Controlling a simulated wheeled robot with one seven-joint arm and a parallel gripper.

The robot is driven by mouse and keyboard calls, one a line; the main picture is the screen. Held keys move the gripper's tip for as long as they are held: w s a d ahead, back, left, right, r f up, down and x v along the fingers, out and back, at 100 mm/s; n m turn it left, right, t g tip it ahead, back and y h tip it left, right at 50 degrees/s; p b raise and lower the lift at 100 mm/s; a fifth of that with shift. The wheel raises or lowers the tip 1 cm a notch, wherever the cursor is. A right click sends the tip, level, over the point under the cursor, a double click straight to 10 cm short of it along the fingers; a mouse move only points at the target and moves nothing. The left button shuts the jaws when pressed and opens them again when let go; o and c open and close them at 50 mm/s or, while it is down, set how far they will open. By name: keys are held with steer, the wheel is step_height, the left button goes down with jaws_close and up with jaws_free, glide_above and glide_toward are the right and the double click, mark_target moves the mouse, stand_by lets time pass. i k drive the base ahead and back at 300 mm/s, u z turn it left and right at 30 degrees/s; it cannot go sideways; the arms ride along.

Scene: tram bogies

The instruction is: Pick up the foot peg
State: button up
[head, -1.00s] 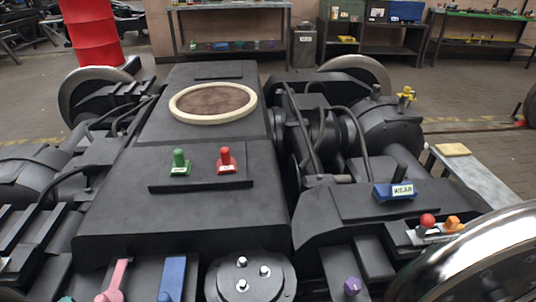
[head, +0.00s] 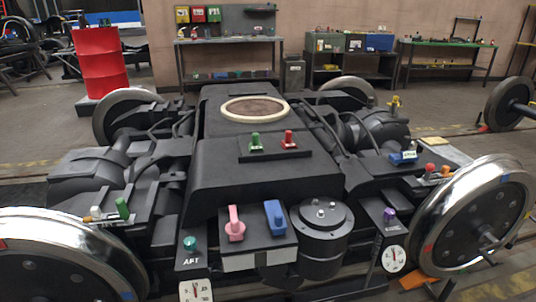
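No part is labelled as the foot peg, and I cannot tell which one it is. Peg-like parts stand on the black bogie (head: 240,178). A green peg (head: 255,143) and a red peg (head: 288,140) stand upright on a bar at its middle. A tilted green cylinder (head: 122,208) and a white-topped piece (head: 97,213) are in a tray at the left. A pink piece (head: 235,224) and a blue piece (head: 275,218) sit at the front. A purple peg (head: 389,216) is at the right, a teal knob (head: 190,243) above "AFT". My gripper is not in view.
Large steel wheels stand at front left (head: 60,258) and front right (head: 470,215). Dial gauges (head: 394,259) hang at the front. A red drum (head: 101,62) stands behind at left. Benches (head: 228,41) line the back wall. Floor is open at the right rear.

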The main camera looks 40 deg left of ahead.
mark_target(288, 143)
steer(key=u, duration=2.35)
steer(key=i, duration=0.45)
steer(key=z, duration=0.2)
